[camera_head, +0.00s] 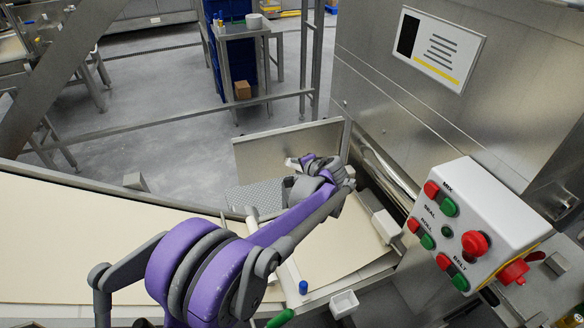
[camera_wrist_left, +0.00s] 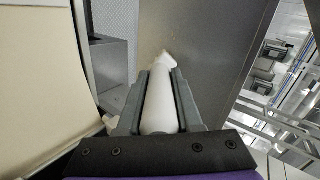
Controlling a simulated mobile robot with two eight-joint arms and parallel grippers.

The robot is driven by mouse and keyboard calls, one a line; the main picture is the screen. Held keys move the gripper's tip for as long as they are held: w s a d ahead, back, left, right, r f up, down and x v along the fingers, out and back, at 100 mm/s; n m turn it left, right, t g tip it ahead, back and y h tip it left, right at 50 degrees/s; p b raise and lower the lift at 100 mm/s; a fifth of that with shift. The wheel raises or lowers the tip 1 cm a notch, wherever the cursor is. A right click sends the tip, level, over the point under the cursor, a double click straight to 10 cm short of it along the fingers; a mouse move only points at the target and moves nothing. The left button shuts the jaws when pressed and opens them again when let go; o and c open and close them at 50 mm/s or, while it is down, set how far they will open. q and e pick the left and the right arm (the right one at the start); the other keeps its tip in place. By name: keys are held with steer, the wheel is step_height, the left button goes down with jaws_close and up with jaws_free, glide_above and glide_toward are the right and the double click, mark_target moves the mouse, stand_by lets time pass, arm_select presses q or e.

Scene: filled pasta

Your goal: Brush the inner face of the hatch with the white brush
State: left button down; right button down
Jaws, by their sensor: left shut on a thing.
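The hatch (camera_head: 272,148) is a flat metal panel standing open beyond the belt; its face also fills the middle of the left wrist view (camera_wrist_left: 215,50). My left gripper (camera_head: 303,163) is at the panel, its arm reaching across the belt. In the left wrist view the gripper (camera_wrist_left: 160,100) is shut on the white brush (camera_wrist_left: 160,105), which points away from the wrist. The brush's pale tip lies against or very close to the panel face; contact is unclear. Small pale specks show on the panel beside the tip. My right gripper is not in view.
A cream belt (camera_head: 90,250) runs below the hatch. A white control box (camera_head: 485,220) with red and green buttons stands at right. A perforated metal plate (camera_head: 255,197) lies beside the hatch. A blue-capped item (camera_head: 303,287) and a small white tub (camera_head: 344,303) are near the front.

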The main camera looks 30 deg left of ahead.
arm_select(q)
steer(key=shift+w+d, duration=0.55)
steer(key=s+a, duration=0.5)
steer(key=shift+s, duration=0.25)
stand_by(0.4)
steer(key=s+d, duration=0.4)
steer(key=shift+d, duration=0.25)
stand_by(0.4)
steer(key=shift+s+d, duration=1)
steer(key=shift+d, duration=0.1)
steer(key=shift+a, duration=0.1)
